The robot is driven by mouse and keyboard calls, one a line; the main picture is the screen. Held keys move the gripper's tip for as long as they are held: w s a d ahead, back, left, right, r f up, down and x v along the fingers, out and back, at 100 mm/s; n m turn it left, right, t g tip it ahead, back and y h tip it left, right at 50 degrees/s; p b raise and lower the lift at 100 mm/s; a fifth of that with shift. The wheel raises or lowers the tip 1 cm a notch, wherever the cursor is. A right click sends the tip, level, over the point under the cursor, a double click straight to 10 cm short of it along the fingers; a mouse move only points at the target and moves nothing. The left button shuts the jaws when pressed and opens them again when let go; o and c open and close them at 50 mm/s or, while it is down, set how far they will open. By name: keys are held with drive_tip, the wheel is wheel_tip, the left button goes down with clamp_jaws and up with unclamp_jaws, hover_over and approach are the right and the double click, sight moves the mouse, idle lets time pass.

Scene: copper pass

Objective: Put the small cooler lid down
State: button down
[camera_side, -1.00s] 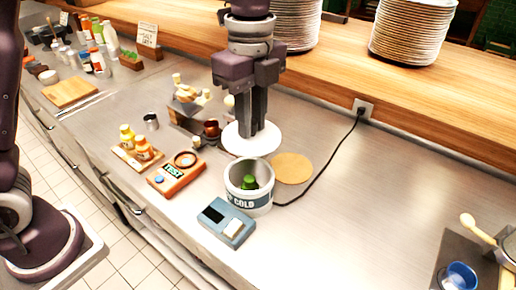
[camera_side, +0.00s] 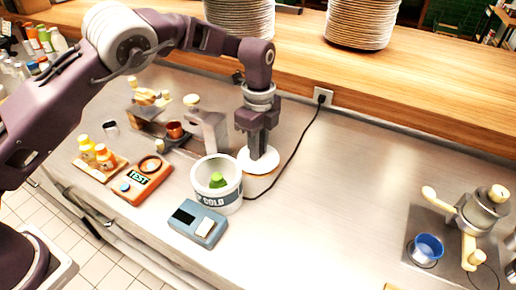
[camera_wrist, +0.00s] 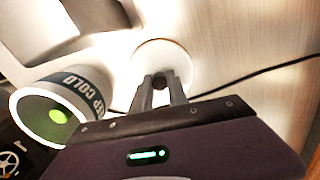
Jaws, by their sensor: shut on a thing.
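The small cooler lid (camera_side: 246,163) is a white disc. My gripper (camera_side: 259,155) points down and is shut on the lid's knob, which the fingers mostly hide. The lid is low over the round tan mat (camera_side: 262,184) and covers most of it; I cannot tell whether they touch. The wrist view shows the lid (camera_wrist: 150,60) beyond my fingers (camera_wrist: 159,85). The small cooler (camera_side: 222,197) is a white open tub marked COLD, just left of the lid. A green item (camera_side: 217,181) is inside it; the wrist view also shows the cooler (camera_wrist: 35,110).
A blue-grey box (camera_side: 198,224) is in front of the cooler, and an orange TEST device (camera_side: 143,181) is to its left. A black cord runs behind my gripper to a wall outlet (camera_side: 322,97). The counter (camera_side: 340,190) to the right is clear up to a grinder-like device (camera_side: 482,210).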

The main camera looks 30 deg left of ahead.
drive_tip(key=shift+f, duration=0.25)
drive_tip(key=shift+f, duration=0.15)
drive_tip(key=c, duration=1.3)
unclamp_jaws()
wheel_tip(320, 180, up, 12)
drive_tip(key=shift+r, duration=0.2)
